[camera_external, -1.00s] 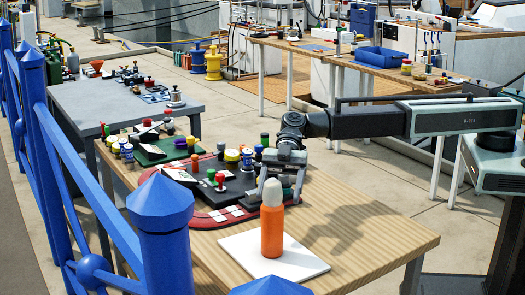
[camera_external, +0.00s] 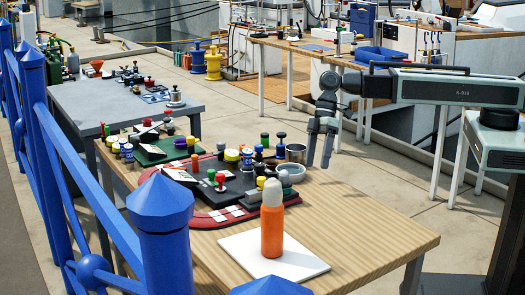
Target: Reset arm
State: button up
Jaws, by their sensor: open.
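My gripper (camera_external: 318,164) hangs pointing down over the far right edge of the wooden table (camera_external: 370,228). Its two fingers are apart with nothing between them. My arm (camera_external: 440,86) reaches in from the right. An orange bottle with a pale cap (camera_external: 272,228) stands upright on a white square board (camera_external: 305,262) at the table's front. My gripper is behind and to the right of the bottle, apart from it.
A dark tray with a red rim (camera_external: 205,219) carries several small coloured pieces. A metal cup (camera_external: 296,153) and a pale bowl (camera_external: 291,170) stand just left of my gripper. A blue railing (camera_external: 100,205) runs along the left. The table's right side is clear.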

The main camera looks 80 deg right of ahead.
jog(key=s+d+f+m+h+b, duration=0.2)
jog(key=s+d+f+m, duration=0.1)
jog(key=d, duration=0.5)
jog(key=s+d+f+m+g+h+b, duration=0.1)
jog(key=s+d+f+m+h+b, duration=0.1)
jog(key=d, duration=0.7)
jog(key=s+f+m+h, duration=0.1)
jog(key=s+f+m, duration=0.1)
jog(key=s+f, duration=0.1)
jog(key=shift+s+d, duration=0.3)
